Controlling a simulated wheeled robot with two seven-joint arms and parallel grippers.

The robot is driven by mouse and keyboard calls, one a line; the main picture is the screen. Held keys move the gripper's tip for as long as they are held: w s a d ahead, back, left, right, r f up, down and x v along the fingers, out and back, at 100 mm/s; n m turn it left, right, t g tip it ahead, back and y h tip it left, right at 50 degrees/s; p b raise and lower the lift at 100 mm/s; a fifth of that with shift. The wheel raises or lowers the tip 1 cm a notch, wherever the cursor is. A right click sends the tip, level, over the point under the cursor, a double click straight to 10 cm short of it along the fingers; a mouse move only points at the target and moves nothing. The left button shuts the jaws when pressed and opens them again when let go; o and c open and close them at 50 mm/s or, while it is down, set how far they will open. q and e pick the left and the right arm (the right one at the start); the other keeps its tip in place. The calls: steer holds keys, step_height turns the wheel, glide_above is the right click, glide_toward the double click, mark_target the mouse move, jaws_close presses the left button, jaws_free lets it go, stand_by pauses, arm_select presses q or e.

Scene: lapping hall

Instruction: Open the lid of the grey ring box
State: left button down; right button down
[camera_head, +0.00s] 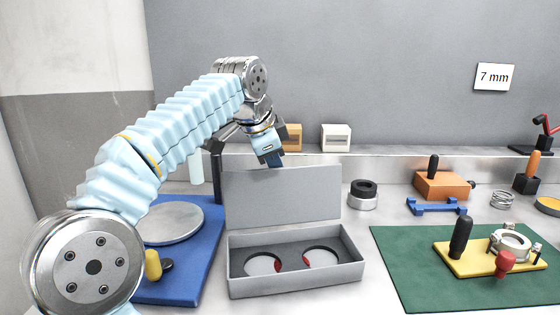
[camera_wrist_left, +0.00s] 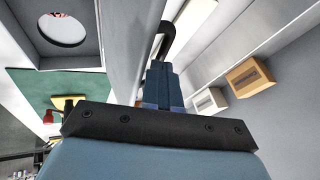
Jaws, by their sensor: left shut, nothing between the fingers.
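The grey ring box (camera_head: 300,284) stands open on the bench in the head view. Its lid (camera_head: 285,197) is hinged up at the back, close to upright. Two round openings with a little red in them show inside the box. My left gripper (camera_head: 274,161) is at the lid's top edge, pointing down, its tips hidden behind the lid. In the left wrist view the shut, empty fingers (camera_wrist_left: 160,82) are on the back side of the lid (camera_wrist_left: 130,45); I cannot tell whether they touch it. My right gripper is not in view.
A blue board (camera_head: 200,270) with a round metal plate lies left of the box. A green mat (camera_head: 405,262) with a yellow fixture is at the right. Black and silver rings (camera_head: 363,198) stand near the lid. Orange (camera_head: 291,138) and white (camera_head: 336,138) blocks sit behind.

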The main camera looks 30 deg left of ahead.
arm_select(q)
steer(key=shift+w+f, duration=0.1)
steer(key=v, duration=1.3)
steer(key=shift+r, duration=0.3)
